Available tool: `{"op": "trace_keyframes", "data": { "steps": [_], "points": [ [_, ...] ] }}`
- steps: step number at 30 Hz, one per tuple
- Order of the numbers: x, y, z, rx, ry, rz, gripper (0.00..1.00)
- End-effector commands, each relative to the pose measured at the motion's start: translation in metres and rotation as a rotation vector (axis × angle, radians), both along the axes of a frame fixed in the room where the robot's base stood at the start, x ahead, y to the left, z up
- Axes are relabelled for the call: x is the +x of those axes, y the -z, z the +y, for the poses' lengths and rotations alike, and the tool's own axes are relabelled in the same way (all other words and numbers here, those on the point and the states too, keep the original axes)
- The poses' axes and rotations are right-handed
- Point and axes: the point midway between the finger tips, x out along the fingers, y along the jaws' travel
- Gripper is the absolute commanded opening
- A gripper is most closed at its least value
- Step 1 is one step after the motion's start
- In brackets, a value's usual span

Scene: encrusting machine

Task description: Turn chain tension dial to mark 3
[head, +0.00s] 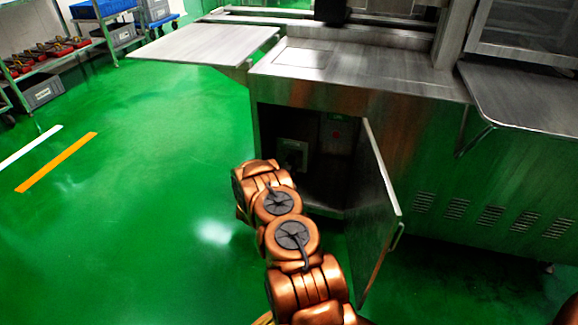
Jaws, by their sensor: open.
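The machine's lower cabinet stands open, with its metal door (375,215) swung out to the right. Inside the dark cabinet, a pale grey-green box (291,150) sits at the left, with a dark shape in front of it that I cannot identify. A grey panel with a small red spot (337,135) is to its right. I cannot make out a chain tension dial or its marks. My copper-coloured arm rises from the bottom and ends just left of and in front of the opening. My gripper is not distinguishable; the arm's end or the shadow hides it.
The steel machine top (365,65) overhangs the cabinet. A flat metal shelf (210,43) juts out at the left and another (525,97) at the right. The open door bounds the right side of the opening. The green floor (150,220) to the left is clear.

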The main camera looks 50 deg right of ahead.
Motion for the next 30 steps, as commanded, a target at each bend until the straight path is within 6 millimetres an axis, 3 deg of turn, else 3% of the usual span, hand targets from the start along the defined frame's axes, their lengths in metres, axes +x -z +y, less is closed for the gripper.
{"op": "trace_keyframes", "data": {
  "steps": [3,9,21,30],
  "points": [
    [0.008,0.002,-0.017,-0.001,0.000,-0.004,0.67],
    [0.015,0.001,-0.033,-0.001,0.001,-0.001,0.67],
    [0.017,0.000,-0.037,0.000,-0.001,0.000,0.66],
    [0.017,0.000,-0.037,0.000,-0.001,0.000,0.35]
  ]
}}
